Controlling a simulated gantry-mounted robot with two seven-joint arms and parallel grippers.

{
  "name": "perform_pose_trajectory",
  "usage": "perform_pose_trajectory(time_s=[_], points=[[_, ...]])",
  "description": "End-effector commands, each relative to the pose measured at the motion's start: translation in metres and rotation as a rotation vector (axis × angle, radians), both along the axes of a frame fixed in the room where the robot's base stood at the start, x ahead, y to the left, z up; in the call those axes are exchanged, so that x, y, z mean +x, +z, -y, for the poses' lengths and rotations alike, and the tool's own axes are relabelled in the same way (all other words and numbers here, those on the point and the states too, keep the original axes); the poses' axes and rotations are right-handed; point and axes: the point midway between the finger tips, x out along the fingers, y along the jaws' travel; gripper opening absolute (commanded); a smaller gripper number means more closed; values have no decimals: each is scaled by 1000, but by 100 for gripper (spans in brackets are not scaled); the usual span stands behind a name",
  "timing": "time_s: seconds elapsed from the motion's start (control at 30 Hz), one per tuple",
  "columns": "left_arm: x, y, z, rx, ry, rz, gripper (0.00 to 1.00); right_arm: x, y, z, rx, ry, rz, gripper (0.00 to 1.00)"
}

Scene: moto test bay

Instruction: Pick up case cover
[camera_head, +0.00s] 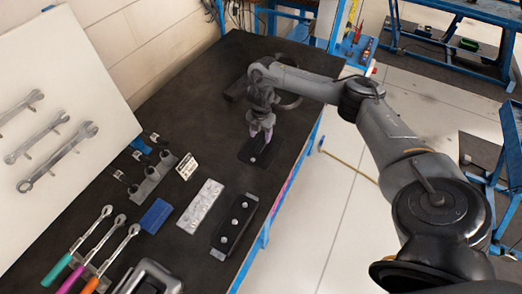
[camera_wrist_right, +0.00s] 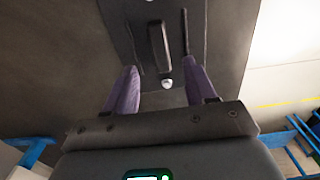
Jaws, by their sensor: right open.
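A dark flat piece (camera_head: 253,151), which I take to be the case cover, lies on the black bench top under my right gripper. It has a small pale knob. In the right wrist view the dark piece (camera_wrist_right: 158,45) shows a raised bar along its middle and the pale knob at its near end. My right gripper (camera_head: 262,135) points down over it, with purple fingertips. In the right wrist view the fingers of the gripper (camera_wrist_right: 161,72) are apart, one on each side of the knob, with nothing held. I cannot tell whether they touch the piece. My left gripper is not in view.
A black tray (camera_head: 224,244) with several pale knobs, a light grey plate (camera_head: 200,206) and a blue block (camera_head: 155,215) lie nearer on the bench. Wrenches with coloured handles (camera_head: 96,243) lie front left. A dark curved part (camera_head: 292,103) lies behind the gripper. The bench edge runs along the right.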

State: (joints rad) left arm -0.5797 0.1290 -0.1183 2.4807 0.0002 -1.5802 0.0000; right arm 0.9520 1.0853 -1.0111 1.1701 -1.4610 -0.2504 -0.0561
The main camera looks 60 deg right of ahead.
Motion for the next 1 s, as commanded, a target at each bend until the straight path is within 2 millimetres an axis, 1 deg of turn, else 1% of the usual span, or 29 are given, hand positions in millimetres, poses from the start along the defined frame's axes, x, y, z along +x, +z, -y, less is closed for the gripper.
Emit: perform_pose_trajectory(time_s=[0.03,0.17,0.27,0.47,0.6,0.7,0.87,0.9,0.97,1.0], points=[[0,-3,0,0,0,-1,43,0,-4,0,0,-1,1,55],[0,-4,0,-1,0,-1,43,0,-7,0,0,0,0,55],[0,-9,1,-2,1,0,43,-1,-15,0,1,1,0,55],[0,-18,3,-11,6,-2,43,-3,-40,1,1,0,-2,55],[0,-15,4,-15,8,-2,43,-2,-52,2,0,0,0,55],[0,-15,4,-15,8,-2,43,-2,-56,2,0,1,1,55],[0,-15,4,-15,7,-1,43,-1,-56,2,-1,1,2,55],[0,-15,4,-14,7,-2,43,-1,-56,2,-1,1,2,52],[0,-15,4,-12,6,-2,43,-1,-56,2,-1,1,2,43],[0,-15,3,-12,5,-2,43,-1,-56,2,-1,1,2,37]])
